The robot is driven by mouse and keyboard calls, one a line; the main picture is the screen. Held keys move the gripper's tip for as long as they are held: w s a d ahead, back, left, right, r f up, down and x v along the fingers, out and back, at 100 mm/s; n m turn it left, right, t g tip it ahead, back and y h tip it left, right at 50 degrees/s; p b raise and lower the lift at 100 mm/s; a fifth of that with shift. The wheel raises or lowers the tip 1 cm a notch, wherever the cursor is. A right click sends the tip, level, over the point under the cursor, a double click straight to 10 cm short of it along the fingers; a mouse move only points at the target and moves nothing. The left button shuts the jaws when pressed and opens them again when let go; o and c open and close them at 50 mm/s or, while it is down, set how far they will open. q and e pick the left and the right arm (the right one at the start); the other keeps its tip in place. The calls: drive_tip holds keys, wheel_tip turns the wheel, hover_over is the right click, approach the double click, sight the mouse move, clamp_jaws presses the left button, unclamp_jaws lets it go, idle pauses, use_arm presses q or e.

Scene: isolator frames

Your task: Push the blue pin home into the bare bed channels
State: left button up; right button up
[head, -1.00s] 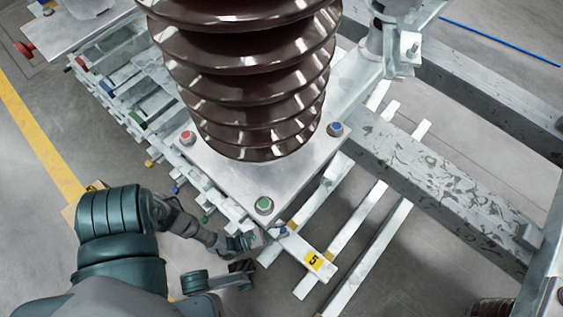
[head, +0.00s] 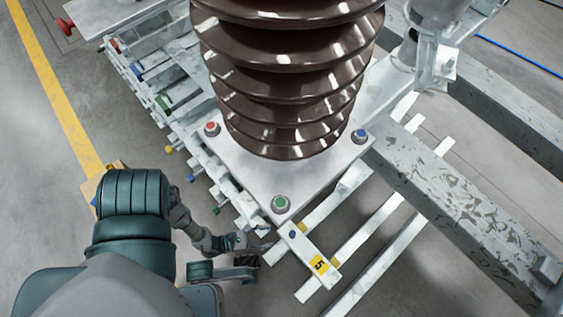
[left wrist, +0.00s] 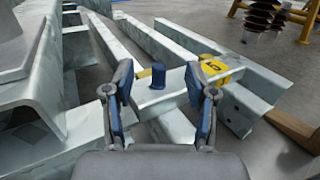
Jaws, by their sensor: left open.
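The blue pin (left wrist: 158,76) stands upright in a pale metal channel, its head above the top face. In the head view it is a small blue spot (head: 292,234) on the channel marked with a yellow "5" label (head: 319,265). My left gripper (left wrist: 158,88) is open, with one finger on either side of the pin in the wrist view and nothing between them that it clearly touches. In the head view the left gripper (head: 262,250) is just left of that channel's end. How deep the pin sits is hidden. My right gripper is not in view.
A brown ribbed insulator (head: 290,75) stands on a square plate (head: 250,180) with red, green and blue bolts, close above the channel. Pale rails (head: 375,262) and a heavy beam (head: 450,195) lie to the right. Open floor (head: 60,190) is at the left.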

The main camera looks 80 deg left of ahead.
use_arm(q)
drive_tip(key=s, duration=0.3)
drive_tip(key=shift+w, duration=0.1)
idle(0.5)
